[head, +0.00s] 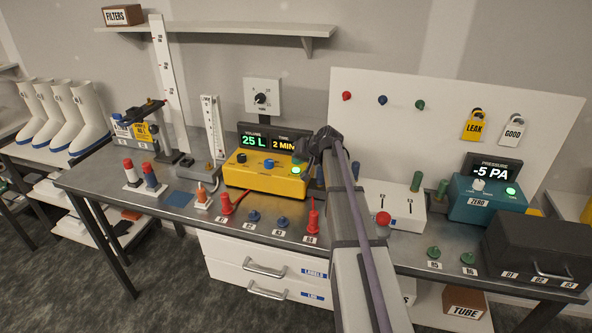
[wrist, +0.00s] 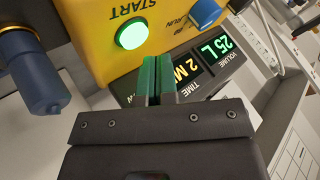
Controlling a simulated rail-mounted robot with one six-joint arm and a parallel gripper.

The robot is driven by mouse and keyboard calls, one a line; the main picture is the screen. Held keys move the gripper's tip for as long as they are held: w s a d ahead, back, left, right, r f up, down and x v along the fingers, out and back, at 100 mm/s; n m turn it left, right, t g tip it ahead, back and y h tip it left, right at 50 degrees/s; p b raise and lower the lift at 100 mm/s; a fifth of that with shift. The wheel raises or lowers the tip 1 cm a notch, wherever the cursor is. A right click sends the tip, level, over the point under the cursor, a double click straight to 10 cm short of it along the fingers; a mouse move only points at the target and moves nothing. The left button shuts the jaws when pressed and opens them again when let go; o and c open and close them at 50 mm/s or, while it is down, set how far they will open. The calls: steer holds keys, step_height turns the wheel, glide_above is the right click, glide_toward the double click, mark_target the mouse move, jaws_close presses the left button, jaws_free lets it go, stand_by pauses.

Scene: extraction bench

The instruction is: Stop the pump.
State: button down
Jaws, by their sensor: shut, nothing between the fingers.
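The yellow pump (head: 262,182) stands on the bench, with a lit green START button (head: 296,170) at its right end and a blue knob (head: 268,163) on top. Behind it, a display (head: 268,143) reads 25 L and 2 MIN. In the wrist view the yellow pump (wrist: 85,25) fills the top, with the lit START button (wrist: 132,34) and the blue knob (wrist: 205,12), marked RUN. My gripper (wrist: 157,62) is shut and empty, its green fingers close to the START button. No contact is visible. In the head view my arm hides the fingertips.
Red and blue plugs (head: 254,217) stand in front of the pump. Right of my arm are a white box (head: 395,203) with switches and a red button, and a teal gauge (head: 487,203) reading -5 PA. A flow tube stand (head: 211,130) is left of the pump.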

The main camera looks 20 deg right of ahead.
mark_target(298, 169)
steer(key=shift+f+b, duration=0.4)
steer(key=shift+f+b, duration=0.45)
stand_by(0.6)
steer(key=shift+r+p, duration=0.85)
steer(key=shift+r, duration=0.05)
step_height(298, 169, up, 5)
steer(key=p, duration=0.5)
steer(key=shift+r, duration=0.1)
